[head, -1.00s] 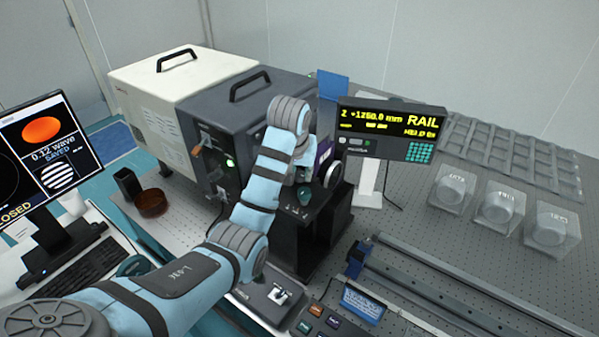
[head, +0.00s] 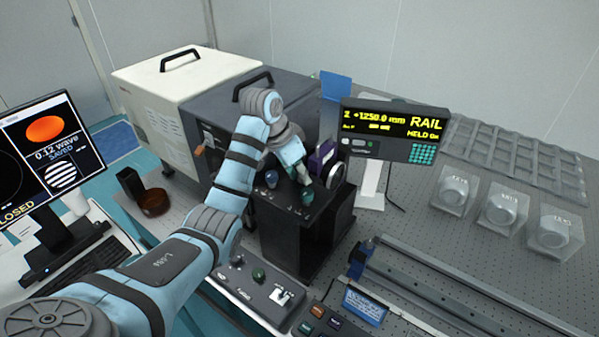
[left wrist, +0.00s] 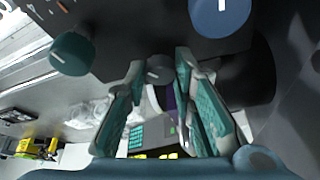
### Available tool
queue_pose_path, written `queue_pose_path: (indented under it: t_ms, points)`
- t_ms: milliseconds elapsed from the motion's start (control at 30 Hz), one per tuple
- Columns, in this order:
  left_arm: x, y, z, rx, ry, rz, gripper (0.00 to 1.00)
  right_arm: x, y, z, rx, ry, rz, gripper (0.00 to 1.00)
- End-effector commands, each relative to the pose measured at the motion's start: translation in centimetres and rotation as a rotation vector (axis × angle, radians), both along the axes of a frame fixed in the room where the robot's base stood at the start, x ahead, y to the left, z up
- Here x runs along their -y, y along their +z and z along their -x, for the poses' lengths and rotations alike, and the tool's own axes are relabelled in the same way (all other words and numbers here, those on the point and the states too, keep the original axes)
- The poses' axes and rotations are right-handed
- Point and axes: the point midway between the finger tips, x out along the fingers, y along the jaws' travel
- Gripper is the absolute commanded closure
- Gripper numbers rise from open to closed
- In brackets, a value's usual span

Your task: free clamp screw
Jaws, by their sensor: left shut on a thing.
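My left gripper (head: 303,178) reaches down to the top of a black block (head: 318,222). In the left wrist view its fingers (left wrist: 160,72) are closed around a small round grey knob, probably the clamp screw (left wrist: 158,70). The knob is mostly hidden by the gripper in the head view. The left wrist view shows a teal knob (left wrist: 72,53) at left and a blue one at upper right. A round optic (head: 336,171) in a purple mount stands just right of the gripper. My right gripper is out of view.
A dark grey instrument box (head: 222,105) stands behind my arm. A readout (head: 390,130) reading RAIL and HELD stands right of the block. A rail (head: 430,285) and a control panel (head: 250,290) lie in front. Clear cases with optics (head: 505,205) are at right.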

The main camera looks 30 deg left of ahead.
Motion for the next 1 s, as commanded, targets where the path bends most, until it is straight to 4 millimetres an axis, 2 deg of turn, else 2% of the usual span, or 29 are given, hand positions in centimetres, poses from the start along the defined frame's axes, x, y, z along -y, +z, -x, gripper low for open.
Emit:
queue_pose_path:
  t_ms: [567,600,700,1000]
  points:
    - [0.00,0.02,-0.04,0.001,-0.036,0.001,1.00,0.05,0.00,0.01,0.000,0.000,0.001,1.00]
    - [0.00,0.02,-0.04,0.001,-0.036,0.001,0.72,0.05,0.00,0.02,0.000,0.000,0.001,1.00]
    - [-0.02,0.01,-0.03,0.001,-0.036,0.001,0.56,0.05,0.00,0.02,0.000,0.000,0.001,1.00]
    - [-0.04,-0.01,0.00,0.000,-0.035,0.001,0.56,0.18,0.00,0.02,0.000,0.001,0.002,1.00]
